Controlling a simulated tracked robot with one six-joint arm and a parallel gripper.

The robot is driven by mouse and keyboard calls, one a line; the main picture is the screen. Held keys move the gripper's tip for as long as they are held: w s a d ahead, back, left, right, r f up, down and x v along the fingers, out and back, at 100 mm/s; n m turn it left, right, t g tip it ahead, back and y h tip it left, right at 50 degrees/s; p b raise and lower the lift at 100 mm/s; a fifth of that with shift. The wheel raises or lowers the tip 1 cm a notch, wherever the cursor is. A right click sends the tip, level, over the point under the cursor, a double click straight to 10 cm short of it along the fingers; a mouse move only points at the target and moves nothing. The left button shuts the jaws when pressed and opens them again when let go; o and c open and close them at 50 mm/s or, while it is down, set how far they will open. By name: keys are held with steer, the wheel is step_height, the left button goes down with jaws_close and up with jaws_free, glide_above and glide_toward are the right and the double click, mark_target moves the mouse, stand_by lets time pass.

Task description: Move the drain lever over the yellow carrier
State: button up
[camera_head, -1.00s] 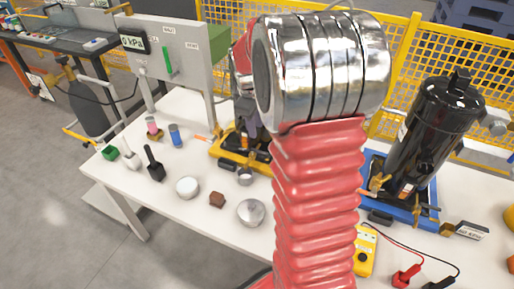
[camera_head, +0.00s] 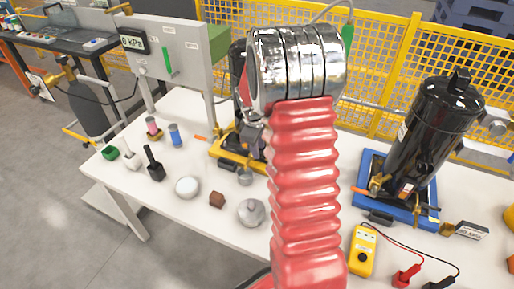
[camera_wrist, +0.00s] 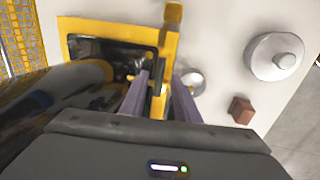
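The yellow carrier (camera_head: 226,156) stands on the white table, left of my arm, with a dark compressor on it, partly hidden by my wrist. In the wrist view the yellow carrier (camera_wrist: 85,24) fills the upper left. My gripper (camera_wrist: 161,78) points down at the carrier's right-hand edge. Its two fingers are apart, with a yellow bar and a dark strip showing between them; I cannot tell whether they touch these. A silver fitting (camera_wrist: 138,64) lies near the left fingertip. I cannot pick out the drain lever for certain.
A blue carrier (camera_head: 418,214) with a tall black compressor (camera_head: 433,135) stands right. A yellow meter (camera_head: 363,252) lies in front. A grey panel (camera_head: 181,55) stands behind.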

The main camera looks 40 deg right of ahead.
steer(key=shift+c, duration=0.4)
jaws_close()
steer(key=shift+a, duration=0.1)
steer(key=shift+m, duration=0.4)
steer(key=m, duration=0.2)
steer(key=a+m+g, duration=0.1)
steer(key=m, duration=0.3)
steer(key=shift+s+a+f+m+g, duration=0.1)
steer(key=shift+a+m+g, duration=0.2)
steer(key=shift+a+m, duration=0.1)
stand_by(0.4)
